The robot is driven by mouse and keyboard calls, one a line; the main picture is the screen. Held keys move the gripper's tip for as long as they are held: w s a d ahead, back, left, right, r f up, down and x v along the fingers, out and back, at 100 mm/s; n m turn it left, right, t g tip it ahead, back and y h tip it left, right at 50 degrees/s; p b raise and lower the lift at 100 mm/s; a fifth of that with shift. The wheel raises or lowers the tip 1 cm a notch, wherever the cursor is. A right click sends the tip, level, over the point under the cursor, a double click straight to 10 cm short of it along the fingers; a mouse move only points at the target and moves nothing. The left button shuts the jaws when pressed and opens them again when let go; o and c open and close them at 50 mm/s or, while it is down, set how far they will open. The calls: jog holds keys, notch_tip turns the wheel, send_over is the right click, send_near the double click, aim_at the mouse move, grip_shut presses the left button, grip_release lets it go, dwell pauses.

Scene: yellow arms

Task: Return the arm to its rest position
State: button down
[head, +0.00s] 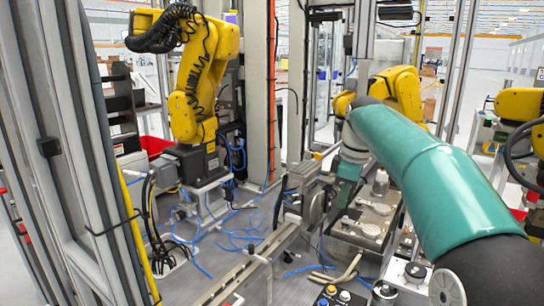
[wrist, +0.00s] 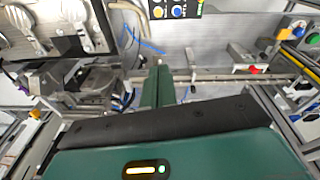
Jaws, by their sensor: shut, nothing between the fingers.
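My arm (head: 420,165) is teal with black joints and reaches from the lower right of the head view up to the middle, then bends down. My gripper (wrist: 160,72) shows in the wrist view as two green fingers side by side, shut with nothing between them. In the head view its green body (head: 347,180) hangs over the work area, and its fingertips are hard to make out against the machinery.
A yellow industrial arm (head: 200,85) stands at left on a dark base. Another yellow arm (head: 400,88) is behind mine, with more yellow parts (head: 518,104) at far right. Metal posts (head: 260,90) frame the cell. A button box (head: 340,296) and blue cables (head: 240,238) are below.

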jog(key=s+a+m+t, duration=0.1)
jog(key=s+a+m, duration=0.15)
jog(key=s, duration=0.55)
jog(key=s+f+m+t, duration=0.1)
jog(key=s+f+m, duration=0.2)
jog(key=s, duration=0.4)
jog(key=s+f+m+t, duration=0.1)
jog(key=s+f+m, duration=0.3)
jog(key=s, duration=0.4)
jog(key=s+d+f+m+t+h, duration=0.1)
jog(key=s+f+m, duration=0.2)
jog(key=s, duration=0.4)
jog(key=shift+s+f+m, duration=0.35)
jog(key=shift+f, duration=0.55)
